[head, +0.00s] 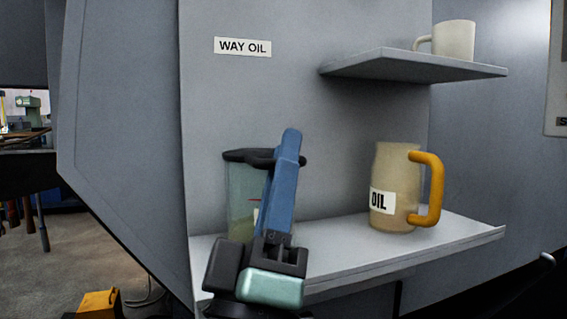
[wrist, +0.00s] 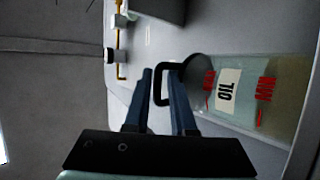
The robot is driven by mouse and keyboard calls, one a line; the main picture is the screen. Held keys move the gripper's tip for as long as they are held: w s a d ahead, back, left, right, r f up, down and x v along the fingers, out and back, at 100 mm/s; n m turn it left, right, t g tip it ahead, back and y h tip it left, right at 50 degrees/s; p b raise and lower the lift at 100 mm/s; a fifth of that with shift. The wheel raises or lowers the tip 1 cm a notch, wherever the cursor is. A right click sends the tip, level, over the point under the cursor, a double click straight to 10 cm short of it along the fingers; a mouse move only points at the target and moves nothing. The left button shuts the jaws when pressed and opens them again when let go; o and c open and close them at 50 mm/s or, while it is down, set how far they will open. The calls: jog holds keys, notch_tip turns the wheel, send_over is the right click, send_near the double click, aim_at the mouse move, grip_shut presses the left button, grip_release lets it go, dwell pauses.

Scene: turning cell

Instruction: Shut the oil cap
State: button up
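A clear, greenish oil reservoir (head: 243,195) stands on the left of the shelf, partly hidden behind my gripper. In the wrist view the reservoir (wrist: 278,95) shows an OIL label and red MAX and MIN marks. The black oil cap (head: 240,155) lies roughly level across its top in the head view; whether it is fully closed I cannot tell. A black loop (wrist: 157,98) at the cap side shows between and behind my blue fingers in the wrist view. My gripper (head: 292,133) is at the reservoir's top; its fingertips (wrist: 159,70) are apart, and contact is unclear.
A beige OIL jug (head: 393,185) with a yellow handle stands to the right on the lower shelf (head: 455,235). A mug (head: 455,40) sits on the upper shelf (head: 415,66). A WAY OIL sign (head: 242,47) is on the wall behind. Shelf space between reservoir and jug is clear.

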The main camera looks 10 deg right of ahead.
jog(key=shift+s, duration=0.1)
jog(key=b+v, duration=0.5)
jog(key=v, duration=0.7)
jog(key=shift+s+f+b, duration=0.15)
jog(key=shift+f+b, duration=0.2)
jog(key=shift+b, duration=0.05)
jog(key=shift+a, duration=0.15)
